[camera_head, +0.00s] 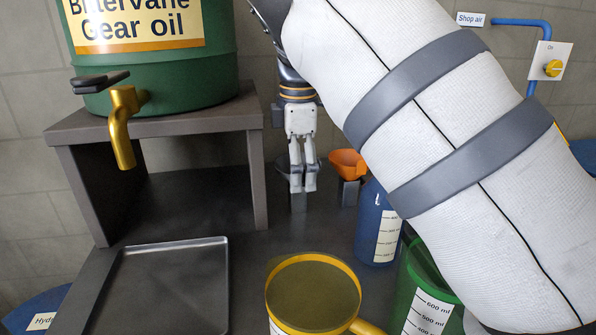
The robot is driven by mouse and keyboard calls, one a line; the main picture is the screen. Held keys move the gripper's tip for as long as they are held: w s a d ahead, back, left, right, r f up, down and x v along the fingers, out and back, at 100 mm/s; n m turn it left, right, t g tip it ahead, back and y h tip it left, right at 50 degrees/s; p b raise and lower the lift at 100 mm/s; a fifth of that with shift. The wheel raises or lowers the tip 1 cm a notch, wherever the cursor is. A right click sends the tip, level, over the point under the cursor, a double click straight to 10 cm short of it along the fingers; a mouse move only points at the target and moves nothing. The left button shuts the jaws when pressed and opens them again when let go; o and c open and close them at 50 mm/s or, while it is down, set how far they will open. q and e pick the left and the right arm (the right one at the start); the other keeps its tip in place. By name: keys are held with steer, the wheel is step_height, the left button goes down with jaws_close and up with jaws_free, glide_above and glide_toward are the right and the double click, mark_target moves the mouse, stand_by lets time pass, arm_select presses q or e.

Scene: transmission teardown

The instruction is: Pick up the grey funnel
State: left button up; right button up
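The grey funnel (281,166) sits at the back of the bench on a small dark stand (298,203). Only parts of its rim and side show, because my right gripper covers the rest. My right gripper (303,186) points straight down at the funnel, with its two fingers overlapping it in the picture. A narrow gap shows between the fingers. I cannot tell whether they touch the funnel or grip its wall. My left gripper is not in the picture.
An orange funnel (346,161) stands just right of the gripper. A blue jug (373,228), a green jug (418,268) and a yellow-rimmed container (314,290) stand nearer. A green oil drum (180,75) with a brass tap rests on a stand (185,122). The tray (175,295) is empty.

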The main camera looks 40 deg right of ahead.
steer(key=c, duration=0.6)
steer(key=shift+r, duration=0.1)
